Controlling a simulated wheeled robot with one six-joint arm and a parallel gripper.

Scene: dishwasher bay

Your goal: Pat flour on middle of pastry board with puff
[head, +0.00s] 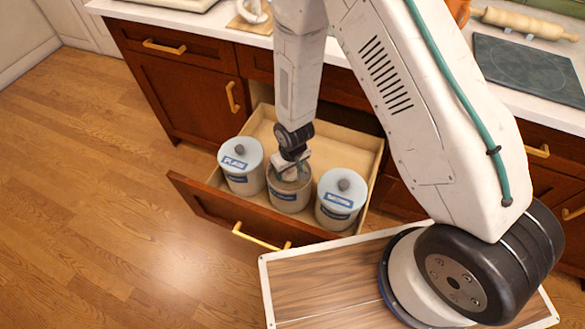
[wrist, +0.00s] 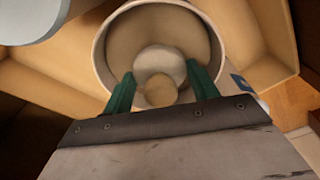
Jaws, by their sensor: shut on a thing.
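My gripper (wrist: 161,88) reaches down into the open middle canister (head: 289,203) in the pulled-out drawer. In the wrist view its green fingers are shut on the tan knob of the pale round puff (wrist: 158,58). The puff is inside the canister's rim (wrist: 99,58), over a beige interior. In the head view the puff is mostly hidden by my gripper. A dark flat board (head: 530,72) with faint ring marks, possibly the pastry board, lies on the counter at right, with nothing seen on it.
Lidded canisters stand close on either side, one at left (head: 241,178) and one at right (head: 339,212). The drawer (head: 207,205) juts out from the cabinet. A rolling pin (head: 525,22) lies behind the dark board. A pale tray edge (head: 160,12) shows on the counter at left.

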